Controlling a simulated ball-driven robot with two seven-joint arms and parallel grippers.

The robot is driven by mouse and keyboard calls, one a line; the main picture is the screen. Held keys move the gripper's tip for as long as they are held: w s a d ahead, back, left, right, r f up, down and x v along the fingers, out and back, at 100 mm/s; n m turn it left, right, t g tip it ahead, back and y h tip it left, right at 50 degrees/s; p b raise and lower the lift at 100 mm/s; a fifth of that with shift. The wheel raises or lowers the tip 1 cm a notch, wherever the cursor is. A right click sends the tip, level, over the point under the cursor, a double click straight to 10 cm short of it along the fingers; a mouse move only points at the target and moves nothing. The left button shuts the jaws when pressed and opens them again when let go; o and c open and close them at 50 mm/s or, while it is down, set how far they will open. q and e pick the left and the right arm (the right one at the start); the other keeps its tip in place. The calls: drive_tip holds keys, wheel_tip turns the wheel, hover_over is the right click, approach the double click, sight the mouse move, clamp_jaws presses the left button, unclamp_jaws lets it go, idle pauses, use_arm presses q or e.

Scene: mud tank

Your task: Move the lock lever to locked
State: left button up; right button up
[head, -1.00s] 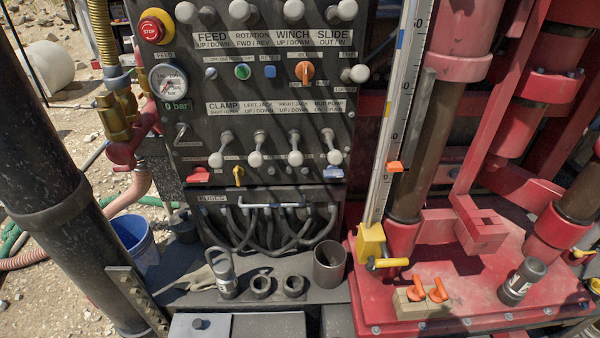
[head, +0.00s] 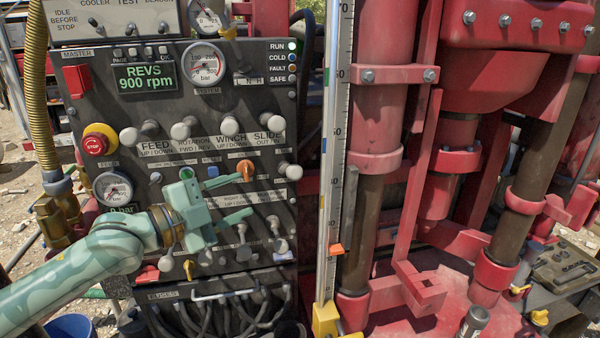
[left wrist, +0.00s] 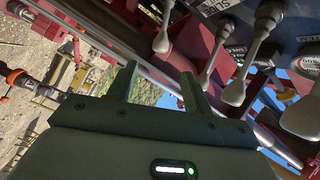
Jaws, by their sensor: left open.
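My left gripper (head: 247,195) is open and empty in front of the dark control panel (head: 120,145), fingers pointing right. In the head view its upper finger overlaps the area just below the orange knob (head: 245,168). A grey-knobbed lever (head: 289,172) with a small label sits at the panel's right edge, right of the fingertips and apart from them. Its label is too small to read, so I cannot tell surely that it is the lock lever. In the left wrist view, the open fingers (left wrist: 158,88) have nothing between them, and several levers (left wrist: 235,90) hang to the right.
A row of levers (head: 184,128) stands above my gripper, and more levers (head: 272,224) stand below and right. A red stop button (head: 96,145) is at the left. A white measuring scale (head: 334,150) and red drill mast (head: 376,100) rise right of the panel.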

sight(290, 171)
use_arm(q)
drive_tip(key=p+x, duration=0.2)
drive_tip(key=x, duration=1.4)
drive_tip(key=shift+w+p, duration=0.15)
drive_tip(key=shift+p, duration=0.15)
drive_tip(key=shift+d, duration=0.15)
